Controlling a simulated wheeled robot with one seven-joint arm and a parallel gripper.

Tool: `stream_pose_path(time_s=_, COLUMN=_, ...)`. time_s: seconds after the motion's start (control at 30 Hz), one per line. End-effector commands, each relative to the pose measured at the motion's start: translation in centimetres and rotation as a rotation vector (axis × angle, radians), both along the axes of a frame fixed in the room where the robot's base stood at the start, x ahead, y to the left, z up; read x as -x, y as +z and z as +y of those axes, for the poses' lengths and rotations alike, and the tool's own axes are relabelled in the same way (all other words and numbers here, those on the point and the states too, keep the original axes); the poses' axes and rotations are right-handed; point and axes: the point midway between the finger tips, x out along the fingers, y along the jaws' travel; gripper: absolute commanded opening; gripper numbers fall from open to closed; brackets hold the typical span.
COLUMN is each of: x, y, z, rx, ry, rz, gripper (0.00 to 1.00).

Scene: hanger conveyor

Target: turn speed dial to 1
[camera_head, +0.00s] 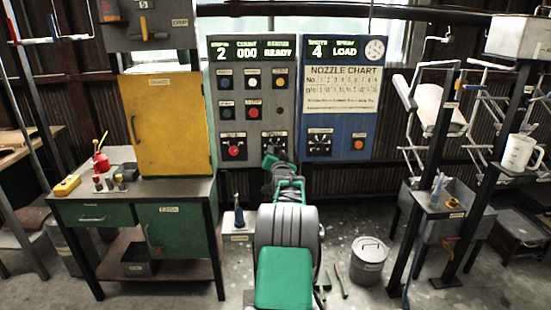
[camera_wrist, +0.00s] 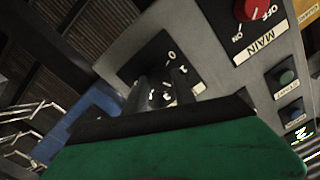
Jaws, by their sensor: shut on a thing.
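The speed dial (camera_wrist: 150,58) is on a black plate on the grey control panel (camera_wrist: 215,60). Small white numbers show around it in the wrist view. My gripper (camera_wrist: 163,88) is at the dial with its dark fingers shut on the knob. The fingers hide most of the knob, so I cannot read its pointer. In the head view my gripper (camera_head: 270,162) reaches the lower right of the grey panel. The display (camera_head: 252,51) above reads speed 2, count 000, status READY.
The red MAIN switch (camera_head: 234,151) is left of the dial, with several push buttons above. A blue panel (camera_head: 345,125) with another black dial (camera_head: 320,143) adjoins on the right. A yellow cabinet (camera_head: 167,122) stands left. A bucket (camera_head: 369,262) stands on the floor.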

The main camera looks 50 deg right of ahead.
Motion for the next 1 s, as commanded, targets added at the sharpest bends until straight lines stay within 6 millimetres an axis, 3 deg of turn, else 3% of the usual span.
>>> stream_pose_path(time_s=0.1, x=-0.01, y=-0.78, z=0.02, rx=0.053, ry=0.0, rz=0.059, gripper=0.0)
stream_pose_path(time_s=0.6, x=0.01, y=-0.47, z=-0.01, rx=0.321, ry=0.0, rz=0.365, gripper=0.0)
stream_pose_path(time_s=1.0, x=0.02, y=-0.13, z=-0.04, rx=0.432, ry=0.0, rz=0.494, gripper=0.0)
